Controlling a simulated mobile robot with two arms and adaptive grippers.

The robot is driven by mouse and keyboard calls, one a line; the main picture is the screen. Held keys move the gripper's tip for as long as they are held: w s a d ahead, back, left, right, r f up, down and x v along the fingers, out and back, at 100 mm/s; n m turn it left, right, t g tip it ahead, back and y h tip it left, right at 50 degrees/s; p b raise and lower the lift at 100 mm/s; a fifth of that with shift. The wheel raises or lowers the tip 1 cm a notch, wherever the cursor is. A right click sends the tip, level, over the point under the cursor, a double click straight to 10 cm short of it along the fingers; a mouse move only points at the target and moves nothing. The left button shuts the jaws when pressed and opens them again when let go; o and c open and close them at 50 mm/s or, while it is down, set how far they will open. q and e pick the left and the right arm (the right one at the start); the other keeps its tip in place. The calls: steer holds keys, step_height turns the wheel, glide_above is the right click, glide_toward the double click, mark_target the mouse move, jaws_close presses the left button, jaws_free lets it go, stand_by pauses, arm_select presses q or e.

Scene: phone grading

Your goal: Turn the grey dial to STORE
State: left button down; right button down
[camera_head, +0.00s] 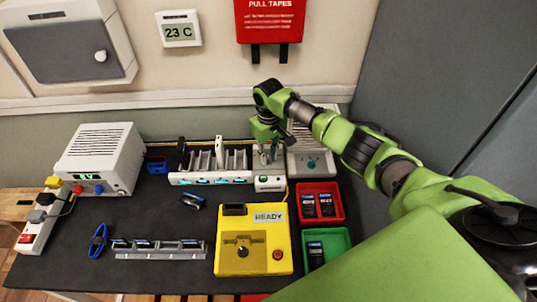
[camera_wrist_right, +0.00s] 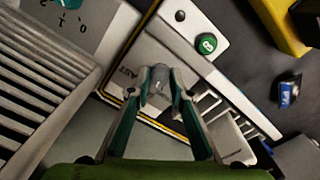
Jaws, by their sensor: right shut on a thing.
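The grey dial (camera_wrist_right: 160,76) sits on a pale panel (camera_wrist_right: 140,52) at the right end of the charging rack (camera_head: 210,180). In the right wrist view the word FAST is partly readable on the panel, left of the dial. I cannot read a STORE mark or tell where the dial points. My right gripper (camera_head: 268,158) reaches down over this panel; in its wrist view its two fingers (camera_wrist_right: 160,85) are shut on the dial, one on each side. In the head view the gripper largely hides the dial. My left gripper is not in view.
A grey slatted box (camera_head: 313,165) with a teal knob stands close right of the gripper. A green button (camera_wrist_right: 207,42) is near the dial. A yellow tester (camera_head: 228,262), a red tray (camera_head: 340,203) and a green tray (camera_head: 343,240) lie in front. The rack's upright slots are close left.

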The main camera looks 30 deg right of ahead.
mark_target(269, 158)
steer(key=n, duration=0.6)
steer(key=shift+n, duration=0.4)
stand_by(0.3)
steer(key=c, duration=1.8)
jaws_free()
steer(key=shift+r, duration=0.1)
step_height(269, 158, up, 12)
steer(key=shift+f, duration=0.1)
